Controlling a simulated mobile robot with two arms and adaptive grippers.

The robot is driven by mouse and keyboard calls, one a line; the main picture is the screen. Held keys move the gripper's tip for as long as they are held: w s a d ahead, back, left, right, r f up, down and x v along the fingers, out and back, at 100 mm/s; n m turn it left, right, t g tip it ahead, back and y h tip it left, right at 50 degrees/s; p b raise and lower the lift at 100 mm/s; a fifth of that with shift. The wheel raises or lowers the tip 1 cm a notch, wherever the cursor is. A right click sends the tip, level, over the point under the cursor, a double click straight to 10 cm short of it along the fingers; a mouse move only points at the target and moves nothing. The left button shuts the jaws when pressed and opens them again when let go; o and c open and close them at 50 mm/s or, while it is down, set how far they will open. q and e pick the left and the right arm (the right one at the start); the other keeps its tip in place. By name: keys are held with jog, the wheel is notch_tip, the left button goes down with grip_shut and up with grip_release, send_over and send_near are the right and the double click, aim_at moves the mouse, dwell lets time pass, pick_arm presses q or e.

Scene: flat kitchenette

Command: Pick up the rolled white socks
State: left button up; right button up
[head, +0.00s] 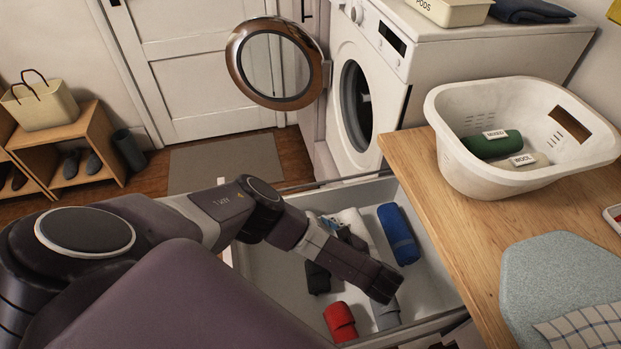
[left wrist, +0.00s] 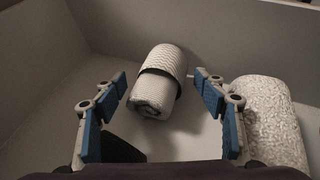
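A rolled white ribbed bundle, likely the rolled white socks (left wrist: 157,80), lies in the drawer with a dark band across it. In the left wrist view it is ahead of and between the two fingers of my left gripper (left wrist: 160,88), which is open and empty. No finger visibly grips it. In the head view my left arm reaches down into the open drawer (head: 262,262). The arm covers much of the gripper and of what lies under it. White cloth (head: 352,218) shows there behind the arm; I cannot tell whether it is the socks.
A speckled pale roll (left wrist: 272,120) lies close beside the right finger. A wooden counter (head: 440,215) with a white basket (head: 462,170) borders the right.

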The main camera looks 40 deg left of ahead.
pick_arm(q)
jog(key=c, duration=0.7)
notch_tip(320, 180, up, 20)
jog(key=p, duration=1.4)
jog(key=shift+p, duration=0.4)
